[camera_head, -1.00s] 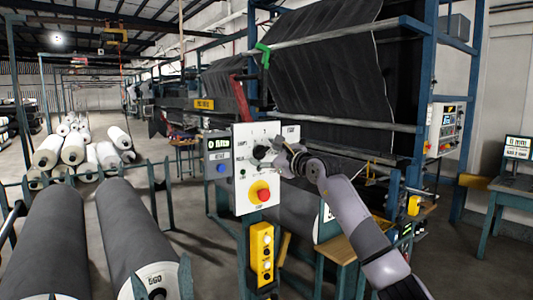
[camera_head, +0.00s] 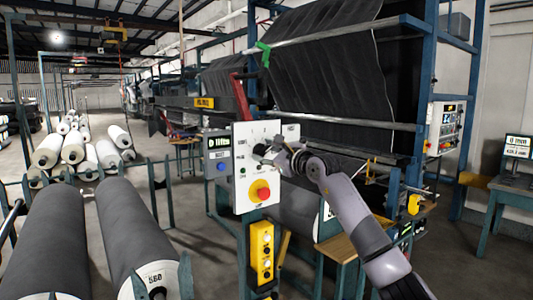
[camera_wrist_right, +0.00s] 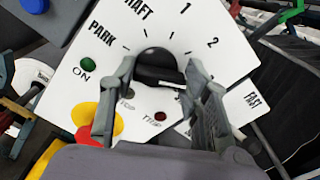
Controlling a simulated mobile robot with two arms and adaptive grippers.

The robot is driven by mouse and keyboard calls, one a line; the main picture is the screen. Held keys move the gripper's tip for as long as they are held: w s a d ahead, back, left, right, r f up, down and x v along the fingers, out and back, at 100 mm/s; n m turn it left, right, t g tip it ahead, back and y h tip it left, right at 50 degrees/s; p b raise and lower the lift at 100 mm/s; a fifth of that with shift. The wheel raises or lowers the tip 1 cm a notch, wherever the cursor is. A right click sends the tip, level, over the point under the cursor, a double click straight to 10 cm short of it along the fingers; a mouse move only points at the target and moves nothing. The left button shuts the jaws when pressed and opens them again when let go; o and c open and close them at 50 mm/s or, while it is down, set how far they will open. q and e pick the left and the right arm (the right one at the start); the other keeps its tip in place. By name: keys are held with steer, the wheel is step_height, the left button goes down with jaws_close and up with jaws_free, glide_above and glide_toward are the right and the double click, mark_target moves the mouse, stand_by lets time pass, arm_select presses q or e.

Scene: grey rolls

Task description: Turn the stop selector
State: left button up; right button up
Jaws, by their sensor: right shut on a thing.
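The stop selector (camera_head: 259,150) is a dark round knob on the white control panel (camera_head: 241,195). In the right wrist view the black selector (camera_wrist_right: 158,68) sits between the two fingers, with marks and labels including PARK, 1 and 2 around it. My right gripper (camera_head: 272,155) reaches the panel from the right and is shut on the selector; it also shows in the right wrist view (camera_wrist_right: 159,75). My left gripper is not in view.
A red-and-yellow stop button (camera_head: 260,191) sits just below the selector. A yellow button box (camera_head: 261,250) hangs under the panel. Large grey rolls (camera_head: 135,235) lie at the left. A machine frame with dark cloth (camera_head: 330,85) stands behind the panel.

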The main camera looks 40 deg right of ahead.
steer(key=n, duration=0.4)
steer(key=shift+a+n, duration=0.15)
steer(key=shift+n, duration=1.65)
steer(key=o, duration=1.2)
steer(key=shift+c, duration=0.2)
